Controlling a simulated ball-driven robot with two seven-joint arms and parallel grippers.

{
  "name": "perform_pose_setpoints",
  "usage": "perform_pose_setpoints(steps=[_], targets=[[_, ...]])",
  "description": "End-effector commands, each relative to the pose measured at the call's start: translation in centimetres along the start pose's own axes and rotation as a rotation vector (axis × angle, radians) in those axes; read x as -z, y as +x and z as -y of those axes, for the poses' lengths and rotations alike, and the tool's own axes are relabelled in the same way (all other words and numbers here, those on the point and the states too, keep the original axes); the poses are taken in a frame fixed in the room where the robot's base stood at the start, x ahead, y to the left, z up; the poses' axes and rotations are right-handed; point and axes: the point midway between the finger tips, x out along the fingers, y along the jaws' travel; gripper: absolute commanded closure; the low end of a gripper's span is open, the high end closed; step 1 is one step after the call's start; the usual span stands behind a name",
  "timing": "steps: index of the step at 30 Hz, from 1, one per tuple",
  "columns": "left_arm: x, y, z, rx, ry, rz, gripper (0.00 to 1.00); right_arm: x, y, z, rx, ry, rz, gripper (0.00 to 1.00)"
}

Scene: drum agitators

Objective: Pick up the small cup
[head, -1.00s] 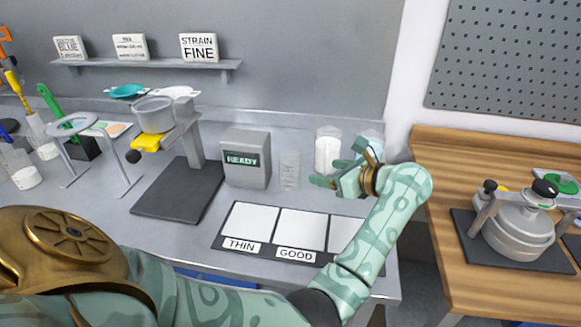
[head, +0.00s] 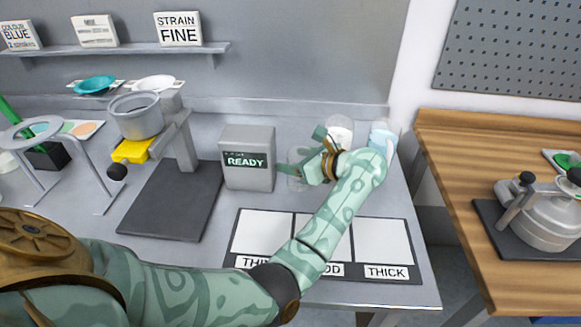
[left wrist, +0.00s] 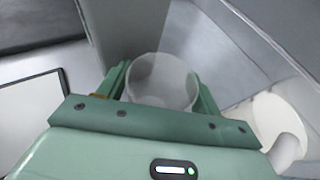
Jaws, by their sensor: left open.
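The small clear cup (head: 296,158) stands on the grey bench just right of the READY box, partly hidden by my gripper in the head view. In the left wrist view the see-through cup (left wrist: 162,82) lies between the two green fingers. My left gripper (head: 301,154) is open, with its fingers on either side of the cup. I cannot tell whether either finger touches it. In the left wrist view the gripper (left wrist: 162,75) shows from behind, its bar across the near side. My right gripper is not in view.
The READY box (head: 248,158) stands close left of the cup. A white-filled cup (head: 340,128) and a bluish container (head: 382,136) stand behind and right. A THIN/GOOD/THICK mat (head: 384,243) lies in front, under my arm. A stand with a dark base (head: 172,203) is further left.

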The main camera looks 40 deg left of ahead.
Motion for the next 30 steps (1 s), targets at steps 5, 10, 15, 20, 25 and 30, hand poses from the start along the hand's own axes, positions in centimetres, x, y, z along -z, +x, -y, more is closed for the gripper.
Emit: perform_pose_setpoints(steps=[5,10,15,20,25,30], targets=[[-0.1,0.0,0.0,-0.001,0.0,0.002,0.51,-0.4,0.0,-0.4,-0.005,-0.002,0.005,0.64],[-0.1,0.0,0.0,-0.001,0.0,0.002,0.67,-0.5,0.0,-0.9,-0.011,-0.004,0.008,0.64],[0.0,0.0,0.0,-0.001,0.001,0.001,0.67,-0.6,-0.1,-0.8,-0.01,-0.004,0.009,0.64],[-0.4,-0.1,0.0,-0.001,0.0,0.0,0.67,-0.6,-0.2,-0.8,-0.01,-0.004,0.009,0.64],[-1.6,-0.5,0.0,0.0,-0.002,0.001,0.67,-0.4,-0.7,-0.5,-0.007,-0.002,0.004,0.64],[-2.7,-0.8,0.0,0.0,-0.002,0.002,0.67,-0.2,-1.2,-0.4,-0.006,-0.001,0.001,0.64]])
